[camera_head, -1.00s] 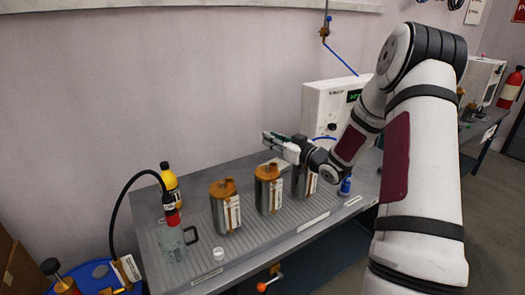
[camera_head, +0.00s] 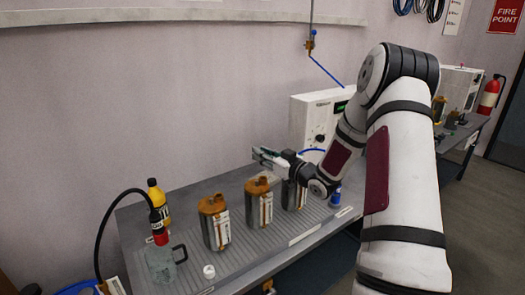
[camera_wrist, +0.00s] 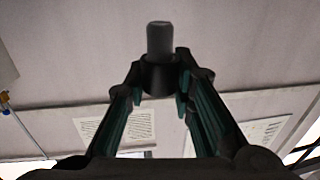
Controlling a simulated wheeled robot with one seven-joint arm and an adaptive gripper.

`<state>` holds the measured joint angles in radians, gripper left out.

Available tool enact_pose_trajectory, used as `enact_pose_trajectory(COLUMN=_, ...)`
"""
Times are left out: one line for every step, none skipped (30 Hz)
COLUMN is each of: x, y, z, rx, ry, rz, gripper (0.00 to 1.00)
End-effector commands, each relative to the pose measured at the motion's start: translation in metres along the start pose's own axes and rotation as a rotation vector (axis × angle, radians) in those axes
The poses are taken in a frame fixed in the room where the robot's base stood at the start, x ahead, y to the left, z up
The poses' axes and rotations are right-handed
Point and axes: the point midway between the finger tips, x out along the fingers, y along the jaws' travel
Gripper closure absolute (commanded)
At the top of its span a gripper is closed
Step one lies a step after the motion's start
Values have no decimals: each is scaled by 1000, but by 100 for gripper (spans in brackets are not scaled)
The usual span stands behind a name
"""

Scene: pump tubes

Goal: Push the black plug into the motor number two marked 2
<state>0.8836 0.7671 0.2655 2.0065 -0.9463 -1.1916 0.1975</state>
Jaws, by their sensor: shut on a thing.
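In the wrist view my gripper (camera_wrist: 160,85) is shut on the black plug (camera_wrist: 159,72), a dark collar with a narrower grey end pointing away from the fingers. In the head view my gripper (camera_head: 264,156) is above and behind the row of motors, and the plug cannot be made out there. Three metal motors with orange tops stand in a row: a left one (camera_head: 214,230), a middle one (camera_head: 258,210) and a right one (camera_head: 289,197), partly hidden by my wrist. Their labels are too small to read, so I cannot tell which is marked 2.
A grey ribbed bench (camera_head: 250,250) carries the motors. A glass jug (camera_head: 160,264), a yellow bottle (camera_head: 157,200) and a white cap (camera_head: 209,271) stand at its left. A blue bottle (camera_head: 335,198) is at the right, a white control box (camera_head: 312,125) behind.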

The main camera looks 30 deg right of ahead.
Motion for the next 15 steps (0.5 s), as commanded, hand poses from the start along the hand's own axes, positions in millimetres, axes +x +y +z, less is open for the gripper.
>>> enact_pose_trajectory(x=1, y=0, z=6, rx=1, ry=0, rz=0, gripper=100)
enact_pose_trajectory(x=1, y=0, z=9, rx=1, ry=0, rz=0, gripper=100)
enact_pose_trajectory(x=1, y=0, z=13, rx=1, ry=0, rz=0, gripper=100)
enact_pose_trajectory(x=1, y=0, z=16, rx=1, ry=-1, rz=0, gripper=100)
enact_pose_trajectory(x=1, y=0, z=19, rx=1, ry=-1, rz=0, gripper=100)
enact_pose_trajectory(x=1, y=0, z=22, rx=1, ry=-1, rz=0, gripper=100)
enact_pose_trajectory(x=1, y=0, z=25, rx=1, ry=-1, rz=0, gripper=100)
enact_pose_trajectory(x=1, y=0, z=27, rx=1, ry=-1, rz=0, gripper=100)
enact_pose_trajectory(x=1, y=0, z=30, rx=1, ry=0, rz=0, gripper=100)
enact_pose_trajectory(x=1, y=0, z=32, rx=1, ry=0, rz=0, gripper=100)
enact_pose_trajectory(x=1, y=0, z=33, rx=1, ry=1, rz=0, gripper=100)
enact_pose_trajectory(x=0, y=0, z=35, rx=1, ry=1, rz=0, gripper=100)
enact_pose_trajectory(x=0, y=0, z=36, rx=1, ry=1, rz=0, gripper=100)
enact_pose_trajectory(x=0, y=0, z=37, rx=1, ry=1, rz=0, gripper=100)
enact_pose_trajectory(x=0, y=0, z=38, rx=0, ry=1, rz=0, gripper=100)
